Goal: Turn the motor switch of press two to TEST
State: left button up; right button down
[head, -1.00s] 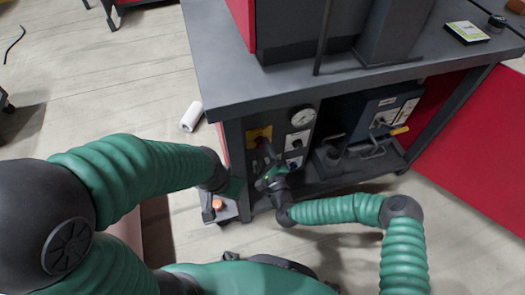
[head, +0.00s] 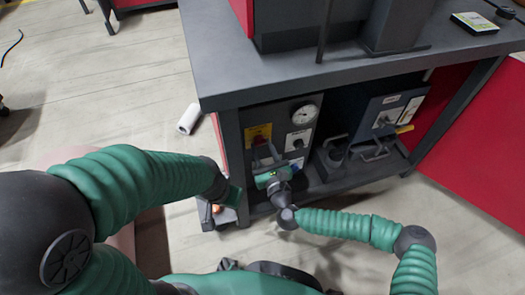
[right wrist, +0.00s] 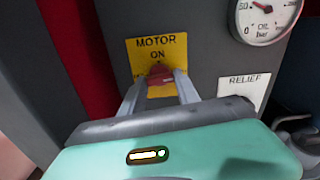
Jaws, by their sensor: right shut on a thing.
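The motor switch is a red knob (right wrist: 160,72) on a yellow plate (right wrist: 135,52) marked MOTOR and ON in the right wrist view. The plate also shows on the dark panel under the bench in the head view (head: 258,131). My right gripper (right wrist: 160,80) is shut on the red knob, with a finger on each side of it. In the head view the right gripper (head: 263,155) reaches the panel just below the plate. The gripper hides the plate's lower lettering. My left gripper (head: 234,195) hangs left of the panel; its fingers do not show clearly.
A pressure gauge (head: 304,115) and a RELIEF plate (right wrist: 242,92) sit right of the switch. A blue unit (head: 375,110) stands farther right on the lower shelf. The bench top (head: 225,75) overhangs the panel. A white roll (head: 189,117) lies on the floor.

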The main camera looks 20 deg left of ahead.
jog(key=shift+f+m, duration=0.4)
jog(key=shift+m, duration=0.2)
jog(key=shift+r+b, duration=0.1)
jog(key=shift+b, duration=0.2)
jog(key=c, duration=1.1)
grip_release()
jog(key=shift+o, duration=1)
jog(key=shift+r, duration=0.15)
